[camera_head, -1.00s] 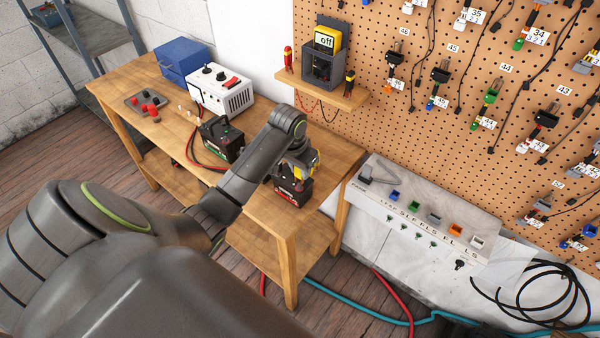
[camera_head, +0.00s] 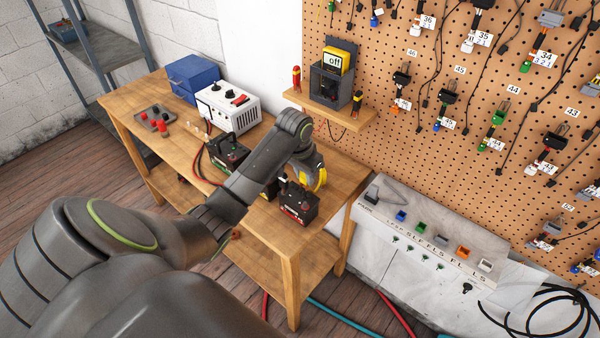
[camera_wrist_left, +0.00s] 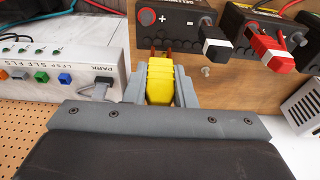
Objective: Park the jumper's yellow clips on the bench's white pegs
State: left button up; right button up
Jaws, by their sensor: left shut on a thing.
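My left gripper (camera_wrist_left: 160,92) is shut on a yellow clip (camera_wrist_left: 160,82) with copper-coloured jaws, seen in the left wrist view. In the head view the gripper (camera_head: 312,182) is at the bench's right end, above and close to the near black battery (camera_head: 299,204); yellow shows at its fingers. My right gripper is not in view.
The wooden bench (camera_head: 340,172) also carries a second black battery (camera_head: 228,150), a white charger (camera_head: 228,108), a blue box (camera_head: 192,78) and a tray (camera_head: 150,120) with red items. A white panel (camera_head: 430,238) with coloured sockets stands right of the bench, before the pegboard.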

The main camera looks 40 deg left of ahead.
pick_arm(q)
jog(key=w+a+b, duration=1.2)
jog(key=w+b, duration=0.1)
jog(key=w, duration=0.1)
jog(key=f+b, duration=0.1)
jog(key=f, duration=0.5)
jog(key=f+b, duration=0.1)
jog(key=f, duration=0.2)
jog(key=shift+s+d+b, duration=0.15)
jog(key=shift+d+b, duration=0.15)
jog(key=shift+f, duration=0.4)
jog(key=shift+f+b, duration=0.95)
jog(key=shift+f, duration=0.25)
jog(key=o, duration=0.8)
